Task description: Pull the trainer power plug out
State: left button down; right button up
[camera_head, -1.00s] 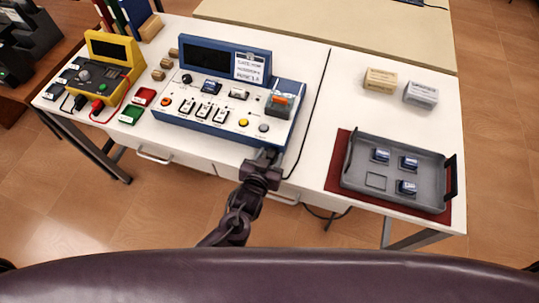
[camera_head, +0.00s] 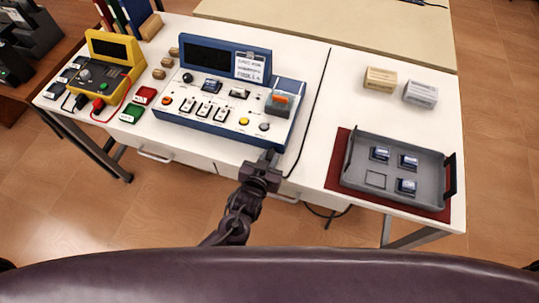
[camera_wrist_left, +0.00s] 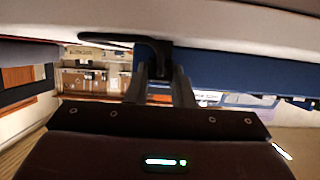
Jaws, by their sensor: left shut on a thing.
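The trainer (camera_head: 225,125) is a blue and white console with a dark screen on the white table. My left gripper (camera_head: 268,157) is at its front edge, near the right corner. In the left wrist view my left gripper (camera_wrist_left: 160,80) is shut on a black plug (camera_wrist_left: 153,46), with a dark cord going off to the left. The blue trainer side (camera_wrist_left: 225,68) is just behind and right of the plug. I cannot tell whether the plug is still seated. In the head view the gripper hides the plug. My right gripper is not in view.
A yellow meter (camera_head: 108,65) with leads stands at the left. A grey tray (camera_head: 375,181) with small blue-topped parts lies on a red mat at the right. Two small boxes (camera_head: 380,80) stand behind it. A black cable (camera_head: 316,100) runs along the table right of the trainer.

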pick_arm(q)
jog(key=shift+s+a, duration=0.2)
jog(key=shift+s, duration=0.5)
jog(key=c, duration=1.2)
grip_release()
jog(key=shift+c, duration=0.2)
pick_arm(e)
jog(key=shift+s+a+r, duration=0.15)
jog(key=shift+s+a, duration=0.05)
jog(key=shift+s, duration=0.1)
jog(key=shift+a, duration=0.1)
pick_arm(q)
jog(key=b+v, duration=0.1)
jog(key=v, duration=0.6)
jog(key=shift+s+a+r, duration=0.15)
jog(key=shift+s, duration=0.2)
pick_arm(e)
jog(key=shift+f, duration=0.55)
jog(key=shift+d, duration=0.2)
